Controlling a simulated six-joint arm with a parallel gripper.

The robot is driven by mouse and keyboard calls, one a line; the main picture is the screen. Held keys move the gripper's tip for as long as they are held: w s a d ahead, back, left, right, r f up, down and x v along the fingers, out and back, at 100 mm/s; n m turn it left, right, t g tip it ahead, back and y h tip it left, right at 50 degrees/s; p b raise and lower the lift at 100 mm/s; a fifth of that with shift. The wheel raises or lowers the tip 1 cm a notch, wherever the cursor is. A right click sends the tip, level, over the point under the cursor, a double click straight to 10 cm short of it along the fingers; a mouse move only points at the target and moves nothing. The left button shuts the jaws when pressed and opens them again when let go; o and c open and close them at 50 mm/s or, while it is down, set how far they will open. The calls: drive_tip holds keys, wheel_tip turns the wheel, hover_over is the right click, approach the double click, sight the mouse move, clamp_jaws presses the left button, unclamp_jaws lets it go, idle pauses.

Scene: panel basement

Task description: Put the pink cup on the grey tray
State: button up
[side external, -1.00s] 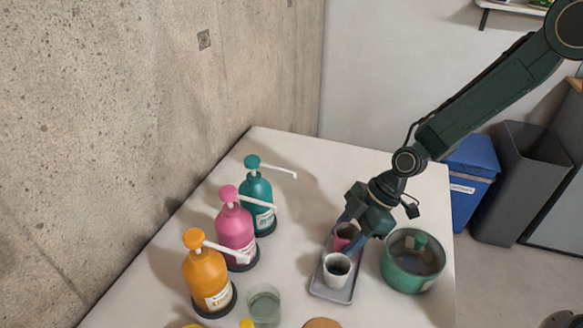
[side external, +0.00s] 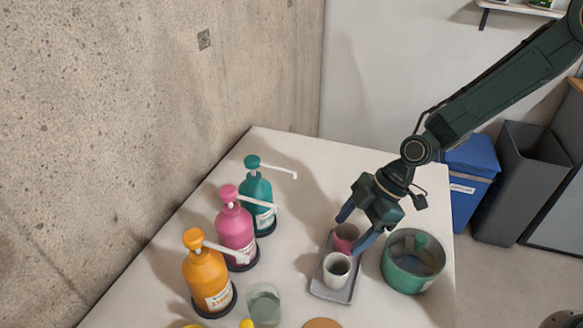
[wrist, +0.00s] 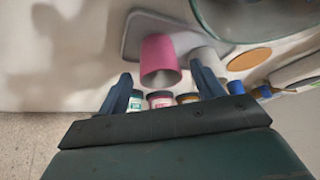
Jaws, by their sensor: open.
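The pink cup (side external: 346,237) stands upright on the grey tray (side external: 336,293), behind a white cup (side external: 337,269) that is also on the tray. My gripper (side external: 352,234) is open, with its blue fingers apart on either side of the pink cup and slightly above it. In the wrist view the pink cup (wrist: 159,60) shows ahead of the open fingertips, with nothing held between them. The grey tray (wrist: 133,34) lies under it, and the white cup is partly hidden by one finger.
A green pot (side external: 408,268) stands close to the right of the tray. Orange (side external: 205,270), pink (side external: 235,228) and teal (side external: 257,195) pump bottles line the left side. A clear glass (side external: 264,303) and a brown disc (side external: 322,323) are near the front. The back of the table is clear.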

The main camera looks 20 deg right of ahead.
drive_tip(key=w+v, duration=0.1)
drive_tip(key=v, duration=0.8)
drive_tip(key=shift+s+d+r, duration=0.15)
drive_tip(key=shift+s+r, duration=0.15)
drive_tip(key=shift+s, duration=0.2)
drive_tip(key=s+d+r+m+t+h, duration=0.3)
drive_tip(key=s+d+r+m, duration=0.5)
drive_tip(key=r, duration=0.3)
drive_tip(key=s+d+r+m+h, duration=0.1)
drive_tip(key=s+d+r+m, duration=0.1)
drive_tip(key=s, duration=0.4)
drive_tip(key=s+d+r+m+t+h, duration=0.1)
drive_tip(key=s+d+r+m, duration=0.1)
drive_tip(key=s+d+m, duration=0.2)
drive_tip(key=shift+s+m+h, duration=0.4)
drive_tip(key=shift+s+m, duration=0.5)
drive_tip(key=shift+s, duration=0.85)
